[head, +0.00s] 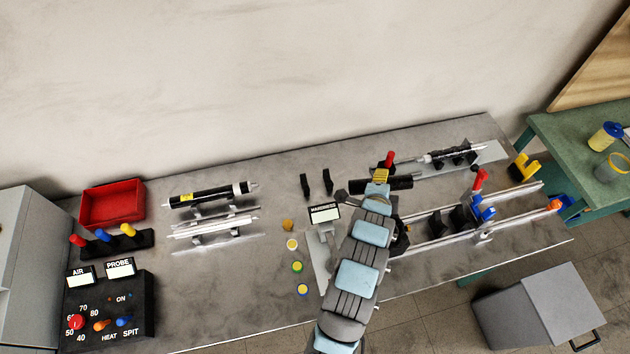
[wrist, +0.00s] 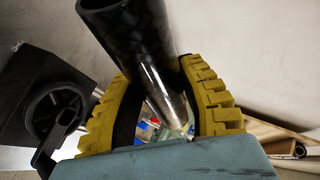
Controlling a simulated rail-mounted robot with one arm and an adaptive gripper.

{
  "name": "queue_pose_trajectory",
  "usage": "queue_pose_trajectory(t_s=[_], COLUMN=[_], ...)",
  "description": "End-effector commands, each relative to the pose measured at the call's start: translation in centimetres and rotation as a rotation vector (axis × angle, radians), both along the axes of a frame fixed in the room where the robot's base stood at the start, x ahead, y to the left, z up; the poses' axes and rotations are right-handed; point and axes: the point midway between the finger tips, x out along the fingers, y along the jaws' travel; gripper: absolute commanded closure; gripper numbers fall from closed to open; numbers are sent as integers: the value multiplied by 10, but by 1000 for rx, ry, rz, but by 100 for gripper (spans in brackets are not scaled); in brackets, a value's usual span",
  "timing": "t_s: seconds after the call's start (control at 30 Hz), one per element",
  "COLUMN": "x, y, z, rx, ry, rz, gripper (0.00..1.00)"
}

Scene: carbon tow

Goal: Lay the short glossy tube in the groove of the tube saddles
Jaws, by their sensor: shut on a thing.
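The short glossy tube is black; in the head view its dark end (head: 400,182) sticks out to the right of my gripper (head: 381,176). In the wrist view the tube (wrist: 128,35) runs between the yellow ribbed fingers of my gripper (wrist: 160,98), which are shut on it. Two small black upright pieces, which look like the tube saddles (head: 305,185), stand on the bench left of my gripper, behind the "HARDNESS" label. The tube is apart from them. Their groove is too small to make out.
A long black tube (head: 205,195) and pale rods (head: 210,228) lie on racks at the left. A red tray (head: 112,204) and a control box (head: 108,312) are farther left. A railed fixture (head: 455,220) fills the right. Several small round pots (head: 297,266) stand in front of the saddles.

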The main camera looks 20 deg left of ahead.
Motion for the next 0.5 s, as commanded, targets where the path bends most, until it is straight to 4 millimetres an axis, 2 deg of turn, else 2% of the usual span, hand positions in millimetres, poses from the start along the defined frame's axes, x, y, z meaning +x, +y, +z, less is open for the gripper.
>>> queue_pose_trajectory(t_s=[0.33, 0.5], x=[2, 16], y=[2, 11], z=[-3, -23], rx=[-2, -23], ry=[5, 47], rz=[2, 6], gripper=[97, 97])
